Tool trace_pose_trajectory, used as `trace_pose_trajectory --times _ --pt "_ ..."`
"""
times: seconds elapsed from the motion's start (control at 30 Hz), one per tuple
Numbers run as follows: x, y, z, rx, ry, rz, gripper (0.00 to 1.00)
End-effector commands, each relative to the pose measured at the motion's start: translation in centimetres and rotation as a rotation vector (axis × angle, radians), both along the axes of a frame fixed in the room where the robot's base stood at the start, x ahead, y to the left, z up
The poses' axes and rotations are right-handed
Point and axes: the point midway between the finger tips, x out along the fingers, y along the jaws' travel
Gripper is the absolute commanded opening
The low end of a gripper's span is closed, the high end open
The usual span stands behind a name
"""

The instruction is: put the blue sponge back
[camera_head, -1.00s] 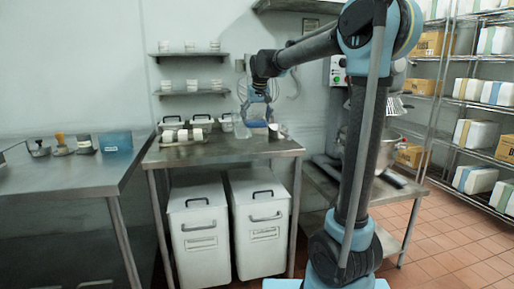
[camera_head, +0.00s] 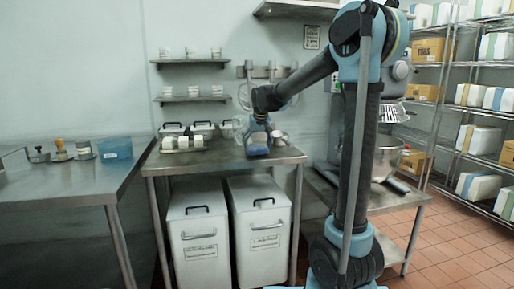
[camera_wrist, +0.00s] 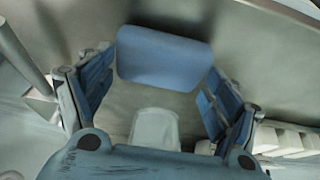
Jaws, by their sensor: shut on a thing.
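The blue sponge (camera_wrist: 163,58) is a flat, rounded block between my fingertips in the wrist view. My gripper (camera_wrist: 158,82) is shut on it, with one finger at each end. In the head view my gripper (camera_head: 259,138) is low over the steel table (camera_head: 225,160), towards its right part, and the blue sponge (camera_head: 257,150) shows under it. I cannot tell whether the sponge touches the table top.
A tray with white blocks (camera_head: 183,142) lies left of my gripper. White-lidded containers (camera_head: 203,128) stand behind it, and small metal cups (camera_head: 278,137) to the right. A blue tub (camera_head: 115,146) stands on the left counter. The front of the table is clear.

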Motion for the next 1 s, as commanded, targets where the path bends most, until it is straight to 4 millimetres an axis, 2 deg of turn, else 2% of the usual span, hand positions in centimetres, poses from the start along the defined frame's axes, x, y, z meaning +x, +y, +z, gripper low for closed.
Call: trace_pose_trajectory --times 0.33,0.37,0.4,0.43,0.87,1.0 --pt "-0.01 -0.01 -0.45 0.000 0.000 0.000 0.17" --pt "-0.01 -0.01 -0.45 0.000 0.000 0.000 0.86" --pt "-0.02 -0.02 -0.43 0.000 0.000 0.000 0.96" --pt "-0.02 -0.01 -0.43 0.000 0.000 0.000 1.00" --pt "-0.02 0.00 -0.33 0.000 0.000 0.000 1.00" --pt "-0.36 -0.09 0.49 0.000 0.000 0.000 1.00"
